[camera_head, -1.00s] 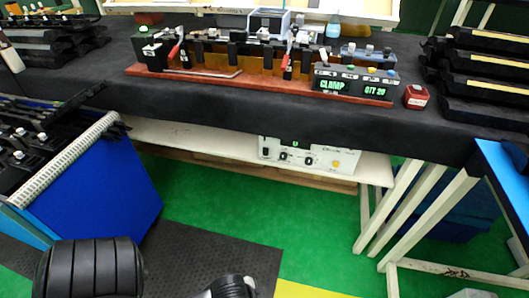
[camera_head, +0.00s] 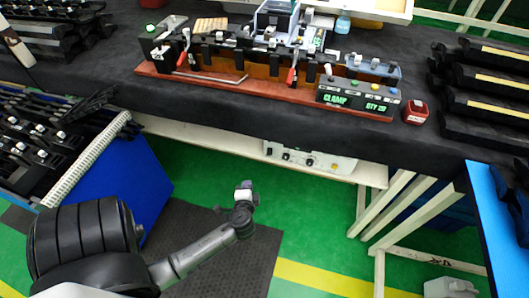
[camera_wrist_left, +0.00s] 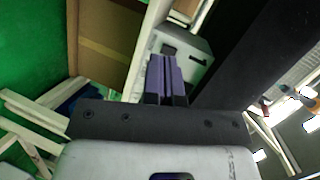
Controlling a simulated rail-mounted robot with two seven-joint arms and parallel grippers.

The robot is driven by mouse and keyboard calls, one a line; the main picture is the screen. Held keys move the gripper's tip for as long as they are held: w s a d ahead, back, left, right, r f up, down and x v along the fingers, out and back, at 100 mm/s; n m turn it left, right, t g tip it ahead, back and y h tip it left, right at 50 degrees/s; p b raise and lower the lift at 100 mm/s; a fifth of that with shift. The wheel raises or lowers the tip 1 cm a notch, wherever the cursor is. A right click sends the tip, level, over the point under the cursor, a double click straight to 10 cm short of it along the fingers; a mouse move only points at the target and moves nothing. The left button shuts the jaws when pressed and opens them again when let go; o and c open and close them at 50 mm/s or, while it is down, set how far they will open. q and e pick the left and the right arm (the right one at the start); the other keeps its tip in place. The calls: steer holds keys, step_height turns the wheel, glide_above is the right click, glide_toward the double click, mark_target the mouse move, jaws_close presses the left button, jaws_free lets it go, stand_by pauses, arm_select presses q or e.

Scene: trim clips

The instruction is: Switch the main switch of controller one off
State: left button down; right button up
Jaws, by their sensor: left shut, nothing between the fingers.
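A white controller box (camera_head: 310,158) with dark knobs and a yellow button stands on the shelf under the bench, its top hidden by the bench edge. I cannot make out its number or its main switch's position. A pale box, apparently the same controller, shows in the left wrist view (camera_wrist_left: 194,62), with a dark rectangular part on its face. My left gripper (camera_head: 245,186) is in front of and below the shelf, over the floor, apart from the box. Its purple fingers (camera_wrist_left: 167,72) are shut and empty, overlapping the box in the wrist view. My right gripper is out of view.
The black bench top (camera_head: 230,98) overhangs the shelf (camera_head: 210,138). A clamp fixture (camera_head: 260,88) and a red box (camera_head: 416,112) stand on it. A blue bin (camera_head: 135,180) is at left, white legs (camera_head: 395,215) at right. The green floor between is open.

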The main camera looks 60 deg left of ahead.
mark_target(270, 154)
arm_select(q)
steer(key=shift+w+d+r+m+t+h, duration=0.25)
steer(key=shift+w+d+m+t, duration=0.1)
steer(key=shift+w+m+t, duration=0.3)
steer(key=shift+w+d+r+m+t+h, duration=0.15)
steer(key=shift+w+d+r+m+t, duration=0.15)
steer(key=shift+w+m+t, duration=0.4)
steer(key=shift+w+d+r+m+t+h, duration=0.2)
steer(key=shift+w+d+m+t, duration=0.15)
steer(key=shift+m+t, duration=0.35)
steer(key=shift+a, duration=0.1)
steer(key=b+x, duration=0.2)
steer(key=x, duration=1)
steer(key=shift+w+a+f+b, duration=0.1)
steer(key=shift+f+b, duration=0.05)
steer(key=shift+b, duration=0.2)
steer(key=shift+x, duration=0.85)
